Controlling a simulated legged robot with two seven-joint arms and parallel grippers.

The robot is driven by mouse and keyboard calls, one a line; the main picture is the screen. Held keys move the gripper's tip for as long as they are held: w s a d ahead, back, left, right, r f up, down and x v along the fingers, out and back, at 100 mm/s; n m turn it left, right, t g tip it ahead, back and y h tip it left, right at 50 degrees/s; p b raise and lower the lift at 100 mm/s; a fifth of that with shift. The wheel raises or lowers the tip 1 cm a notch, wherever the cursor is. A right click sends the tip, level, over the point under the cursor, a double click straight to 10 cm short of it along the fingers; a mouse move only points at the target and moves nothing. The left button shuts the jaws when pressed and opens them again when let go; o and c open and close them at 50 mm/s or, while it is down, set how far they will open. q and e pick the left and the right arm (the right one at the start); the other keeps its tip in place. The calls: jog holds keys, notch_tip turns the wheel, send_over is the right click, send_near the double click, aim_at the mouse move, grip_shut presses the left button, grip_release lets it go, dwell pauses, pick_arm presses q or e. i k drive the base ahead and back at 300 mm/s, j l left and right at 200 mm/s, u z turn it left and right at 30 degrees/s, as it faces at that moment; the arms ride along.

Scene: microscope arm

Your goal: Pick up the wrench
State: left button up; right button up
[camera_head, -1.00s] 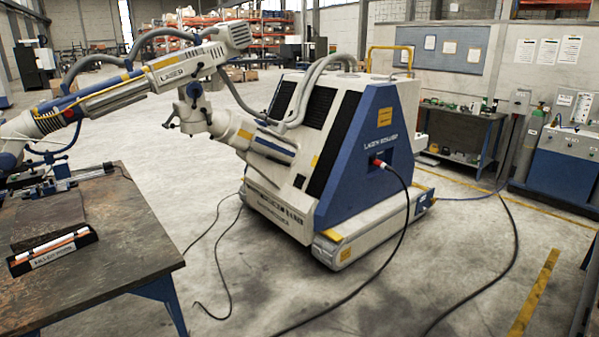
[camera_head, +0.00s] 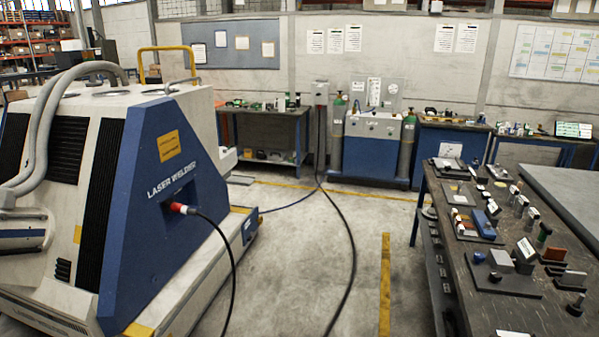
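I cannot make out a wrench in the head view. A dark workbench (camera_head: 463,262) at the right carries several small tools, blocks and fixtures, too small to tell apart surely. A blue block-like item (camera_head: 484,224) and a grey block on a dark plate (camera_head: 500,261) lie on it. Neither of my grippers is in view.
A large white and blue laser welder (camera_head: 160,200) fills the left side. Its black cable (camera_head: 232,275) hangs to the floor, and another cable (camera_head: 350,240) crosses the floor. Open floor (camera_head: 300,275) lies between welder and workbench. Benches and a blue cabinet (camera_head: 374,155) line the back wall.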

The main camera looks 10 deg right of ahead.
aim_at(523, 203)
jog(key=i+z, duration=0.75)
jog(key=i+j+z, duration=0.2)
jog(key=i+z, duration=0.2)
jog(key=i+j+z, duration=0.65)
jog(key=i+z, duration=0.2)
jog(key=i+j+z, duration=0.45)
jog(key=k+l, duration=0.05)
